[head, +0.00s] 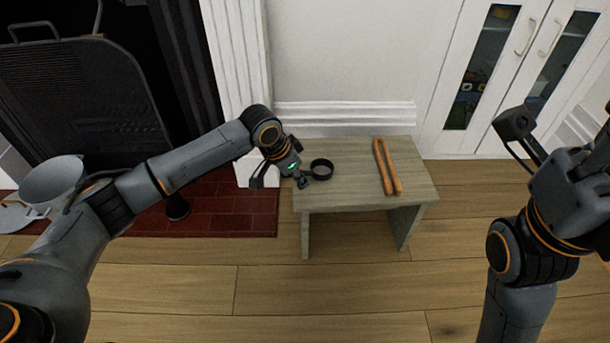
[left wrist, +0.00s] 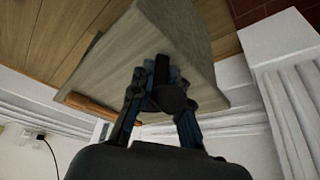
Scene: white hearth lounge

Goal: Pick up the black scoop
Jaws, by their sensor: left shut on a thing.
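The black scoop (head: 321,169) is a small dark round cup at the left end of the small wooden table. My left gripper (head: 301,180) is shut on its handle side, with the cup just to the right of the fingers. In the left wrist view the dark scoop (left wrist: 169,98) shows between the two fingers of my left gripper (left wrist: 158,92), in front of the table. Whether the scoop still touches the tabletop is hard to tell. My right gripper (head: 530,140) is at the right edge, away from the table, partly cut off, and its opening is unclear.
An orange-brown tong-like object (head: 381,160) lies on the right part of the table (head: 350,151). It also shows in the left wrist view (left wrist: 90,104). A white wall and cabinet (head: 487,75) stand behind. A fireplace screen (head: 75,90) and pale pot (head: 52,182) are at left.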

